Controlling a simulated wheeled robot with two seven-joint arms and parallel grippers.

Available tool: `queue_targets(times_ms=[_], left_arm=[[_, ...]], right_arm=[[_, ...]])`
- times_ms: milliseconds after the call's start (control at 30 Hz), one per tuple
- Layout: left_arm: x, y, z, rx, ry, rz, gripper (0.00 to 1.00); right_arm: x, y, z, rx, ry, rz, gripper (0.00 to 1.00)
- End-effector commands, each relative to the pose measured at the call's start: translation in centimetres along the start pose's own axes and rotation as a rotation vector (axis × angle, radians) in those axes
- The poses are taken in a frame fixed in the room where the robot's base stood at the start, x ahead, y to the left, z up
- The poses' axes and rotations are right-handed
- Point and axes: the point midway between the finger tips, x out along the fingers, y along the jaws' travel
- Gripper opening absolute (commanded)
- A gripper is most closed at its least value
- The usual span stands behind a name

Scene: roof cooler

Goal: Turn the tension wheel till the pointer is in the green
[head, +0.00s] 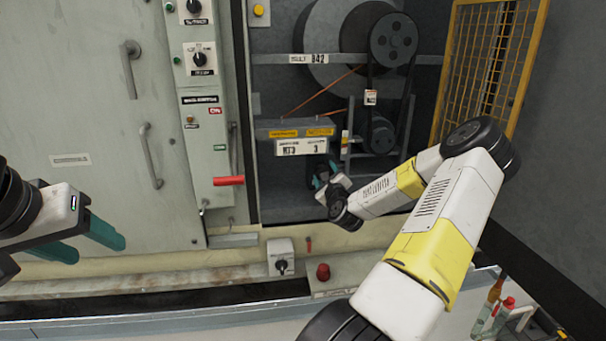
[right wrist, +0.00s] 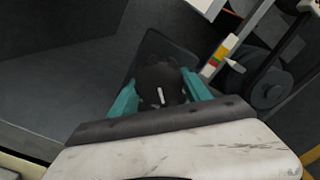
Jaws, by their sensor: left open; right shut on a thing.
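The tension wheel (right wrist: 161,78) is a dark round knob with a short white mark on its face. In the right wrist view it sits between the two teal fingers of my right gripper (right wrist: 160,91), which is shut on it. In the head view my right gripper (head: 322,177) reaches into the open bay, and the wheel is mostly hidden behind it. A small gauge strip (right wrist: 218,57) with coloured bands stands just right of the wheel. It also shows in the head view (head: 345,143). My left gripper (head: 86,244) is open and empty at the left.
A belt and pulleys (head: 393,40) and a large drum fill the bay's upper part. A yellow mesh guard (head: 490,65) stands at its right. A switch panel with a red handle (head: 229,181) is left of the bay. A ledge below carries a red button (head: 323,271).

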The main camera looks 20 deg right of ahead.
Motion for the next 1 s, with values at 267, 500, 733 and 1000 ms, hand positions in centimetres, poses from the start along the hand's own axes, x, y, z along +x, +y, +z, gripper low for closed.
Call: queue_targets(times_ms=[267,500,733,1000], left_arm=[[0.0,0.0,0.0,0.0,0.0,0.0,0.56],[0.0,0.0,0.0,0.0,0.0,0.0,0.56],[0.0,0.0,0.0,0.0,0.0,0.0,0.56],[0.0,0.0,0.0,0.0,0.0,0.0,0.56]], right_arm=[[-0.07,0.12,-0.19,0.029,0.004,0.002,0.16],[-0.07,0.12,-0.21,0.029,0.004,0.003,0.16],[-0.05,0.09,-0.15,0.028,0.003,0.002,0.76],[-0.25,0.05,-0.09,0.027,0.002,0.001,0.76]])
